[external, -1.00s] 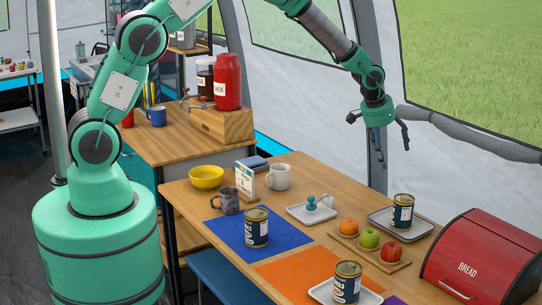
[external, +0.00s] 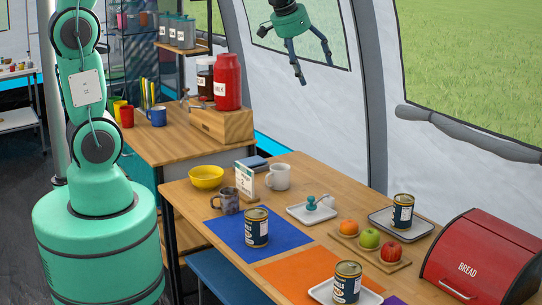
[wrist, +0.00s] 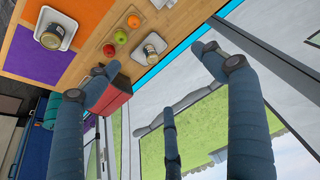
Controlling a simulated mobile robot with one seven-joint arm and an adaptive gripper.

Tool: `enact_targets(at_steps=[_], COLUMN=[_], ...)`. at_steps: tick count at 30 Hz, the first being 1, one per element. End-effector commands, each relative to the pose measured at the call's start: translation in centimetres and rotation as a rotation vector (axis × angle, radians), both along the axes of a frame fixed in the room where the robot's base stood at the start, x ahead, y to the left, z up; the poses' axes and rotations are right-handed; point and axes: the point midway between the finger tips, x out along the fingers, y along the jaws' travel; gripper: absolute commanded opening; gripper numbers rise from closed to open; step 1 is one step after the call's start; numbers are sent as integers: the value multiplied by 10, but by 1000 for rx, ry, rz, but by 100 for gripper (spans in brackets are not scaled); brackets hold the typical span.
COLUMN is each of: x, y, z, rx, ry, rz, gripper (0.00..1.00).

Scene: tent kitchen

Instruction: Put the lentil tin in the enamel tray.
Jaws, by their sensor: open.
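Three similar dark-labelled tins stand upright, and I cannot read which holds lentils. One tin (external: 257,227) is on the blue mat, one (external: 347,283) is in a white tray (external: 318,293) at the front, and one (external: 402,212) is in a dark-rimmed white tray (external: 385,230) behind the fruit. I cannot tell for certain which tray is enamel. In the wrist view, the front tin (wrist: 50,38) and the back tin (wrist: 150,50) show in their trays. My gripper (external: 315,70) is open and empty, high above the table's back edge, its fingers (wrist: 160,78) spread in the wrist view.
A fruit board (external: 400,264) with an orange and two apples lies between two trays. A red bread box (external: 485,255) stands at the right. A small tray (external: 296,212) holds a teal object. A grey mug (external: 225,201), white mug (external: 279,176) and yellow bowl (external: 206,177) stand at the left.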

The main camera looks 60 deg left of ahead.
Motion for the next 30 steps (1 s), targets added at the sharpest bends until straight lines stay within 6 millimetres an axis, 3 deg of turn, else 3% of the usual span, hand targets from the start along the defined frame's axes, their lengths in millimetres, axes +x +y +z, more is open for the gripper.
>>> enact_targets(at_steps=[7, 15, 24, 30], x=[-79, -164, -255, -301], y=[20, 35, 45, 48], z=[35, 52, 51, 42], rx=[-2, -4, -7, -10], ry=[-16, -28, -41, -48], rz=[3, 2, -1, -5], gripper=[82, 82, 82, 82])
